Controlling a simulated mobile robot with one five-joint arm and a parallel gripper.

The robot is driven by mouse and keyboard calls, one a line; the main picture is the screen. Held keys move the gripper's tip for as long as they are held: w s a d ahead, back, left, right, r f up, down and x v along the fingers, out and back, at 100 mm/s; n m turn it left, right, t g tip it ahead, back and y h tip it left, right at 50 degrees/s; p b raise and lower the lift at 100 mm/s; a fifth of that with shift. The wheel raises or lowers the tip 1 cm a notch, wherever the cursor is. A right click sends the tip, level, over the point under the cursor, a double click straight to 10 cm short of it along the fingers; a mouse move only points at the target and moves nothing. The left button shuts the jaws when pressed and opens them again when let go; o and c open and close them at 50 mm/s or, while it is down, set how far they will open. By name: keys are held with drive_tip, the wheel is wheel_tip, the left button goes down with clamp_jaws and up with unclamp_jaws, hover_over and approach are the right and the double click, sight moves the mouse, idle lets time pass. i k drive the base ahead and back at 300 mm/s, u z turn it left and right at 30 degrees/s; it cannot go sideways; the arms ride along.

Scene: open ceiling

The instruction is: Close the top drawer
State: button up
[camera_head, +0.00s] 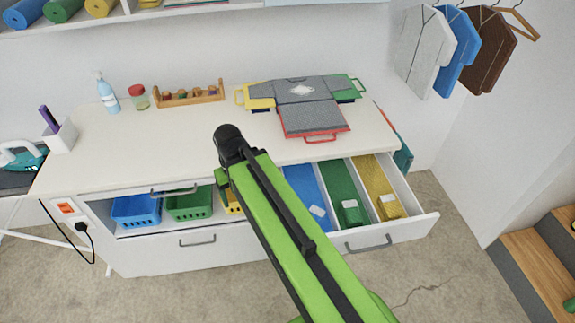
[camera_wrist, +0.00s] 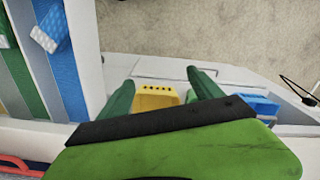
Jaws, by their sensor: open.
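The top drawer (camera_head: 423,222) at the right of the white cabinet is pulled well out. Its blue, green and yellow lanes hold small blocks, and its handle (camera_head: 368,245) is on the front. In the wrist view, the drawer (camera_wrist: 85,35) shows at the upper left. My gripper (camera_wrist: 160,80) is open, with its two green fingers apart and nothing held. It is left of the drawer, near the counter's front edge. A yellow basket shows beyond and between the fingers. In the head view, my arm hides most of the gripper and part of the drawer's left side.
Blue (camera_head: 136,210) and green (camera_head: 190,204) baskets stand in the open shelf on the left. A lower drawer (camera_head: 180,253) is shut. Bare floor (camera_head: 440,270) lies in front, with wooden steps (camera_head: 535,262) at the right.

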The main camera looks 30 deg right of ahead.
sight(347, 194)
drive_tip(key=u, duration=0.15)
drive_tip(key=k, duration=0.55)
drive_tip(key=z, duration=1.2)
drive_tip(key=i, duration=0.45)
drive_tip(key=z, duration=0.05)
